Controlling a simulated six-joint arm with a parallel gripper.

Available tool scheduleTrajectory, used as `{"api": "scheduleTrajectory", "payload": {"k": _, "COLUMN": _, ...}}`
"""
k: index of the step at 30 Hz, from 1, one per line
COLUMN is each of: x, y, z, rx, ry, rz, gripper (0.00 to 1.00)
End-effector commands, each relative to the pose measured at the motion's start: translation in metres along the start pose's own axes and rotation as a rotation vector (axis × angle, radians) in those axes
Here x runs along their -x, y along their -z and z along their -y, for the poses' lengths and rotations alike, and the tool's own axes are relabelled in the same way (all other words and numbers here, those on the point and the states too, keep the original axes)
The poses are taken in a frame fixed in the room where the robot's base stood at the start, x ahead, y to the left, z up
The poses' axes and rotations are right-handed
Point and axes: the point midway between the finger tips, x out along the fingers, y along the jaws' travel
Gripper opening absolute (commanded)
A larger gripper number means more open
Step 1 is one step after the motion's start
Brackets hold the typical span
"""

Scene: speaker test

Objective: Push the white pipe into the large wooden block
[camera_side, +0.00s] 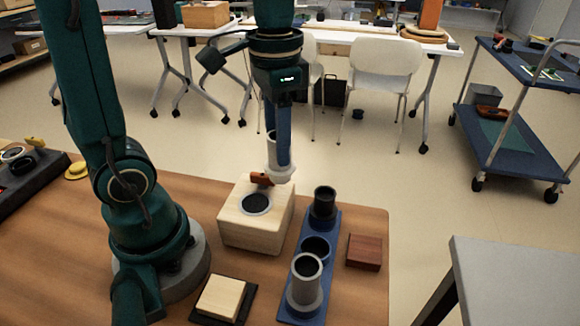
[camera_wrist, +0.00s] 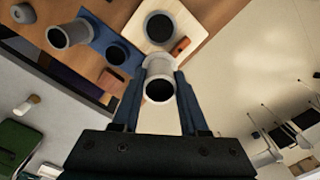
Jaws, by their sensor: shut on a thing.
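The white pipe (camera_side: 280,173), a pale tube with a wide flange at its lower end, is upright between the fingers of my gripper (camera_side: 277,160). My gripper is shut on it; the fingers hide part of the tube. The wrist view looks into the pipe's open end (camera_wrist: 159,90), between the fingertips (camera_wrist: 160,76). The large wooden block (camera_side: 252,227) stands on the table with a round dark hole (camera_side: 257,203) in its top. The pipe appears above the block's far right part, off to one side of the hole. The block also shows in the wrist view (camera_wrist: 190,17).
A red-brown piece (camera_side: 262,180) is at the block's far edge. A blue rack (camera_side: 298,312) to the right holds a grey flanged pipe (camera_side: 306,281) and a black cylinder (camera_side: 324,204). A dark red block (camera_side: 364,252) and a small pale block (camera_side: 221,297) lie nearby.

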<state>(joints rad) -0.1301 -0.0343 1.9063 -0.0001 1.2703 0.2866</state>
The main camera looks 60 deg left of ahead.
Motion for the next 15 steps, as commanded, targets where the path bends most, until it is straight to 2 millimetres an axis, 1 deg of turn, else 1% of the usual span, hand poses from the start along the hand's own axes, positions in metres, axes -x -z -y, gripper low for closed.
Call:
{"api": "scheduleTrajectory", "payload": {"k": 3, "x": 0.006, "y": -0.001, "z": 0.009, "rx": 0.003, "ry": 0.001, "rz": -0.003, "gripper": 0.00}}
{"api": "scheduleTrajectory", "payload": {"k": 7, "x": 0.009, "y": -0.005, "z": 0.014, "rx": 0.003, "ry": 0.001, "rz": -0.003, "gripper": 0.00}}
{"api": "scheduleTrajectory", "payload": {"k": 11, "x": 0.015, "y": -0.018, "z": 0.010, "rx": 0.008, "ry": 0.002, "rz": -0.005, "gripper": 0.00}}
{"api": "scheduleTrajectory", "payload": {"k": 15, "x": 0.026, "y": -0.036, "z": 0.002, "rx": 0.007, "ry": 0.003, "rz": -0.006, "gripper": 0.00}}
